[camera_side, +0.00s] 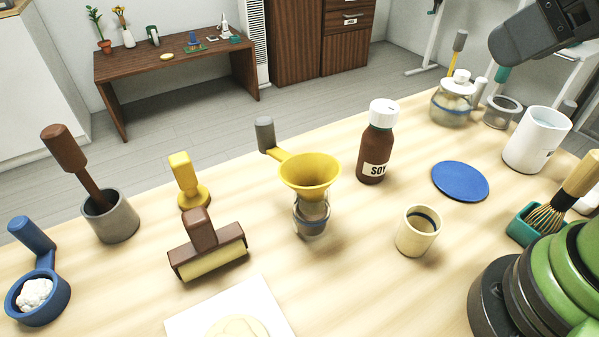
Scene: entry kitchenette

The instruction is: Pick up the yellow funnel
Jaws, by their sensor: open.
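The yellow funnel (310,172) is near the middle of the table, with its wide mouth facing up. A short yellow arm joins it to an upright grey handle (265,133) at its back left. My gripper is not in view. A dark grey part, probably of my arm, shows at the top right, well away from the funnel.
A brown soy bottle (377,145) stands right of the funnel, and a cream cup (418,231) is at its front right. A brown roller tool (207,245) and a yellow stamp (187,182) are to its left. A blue disc (460,181) lies flat farther right.

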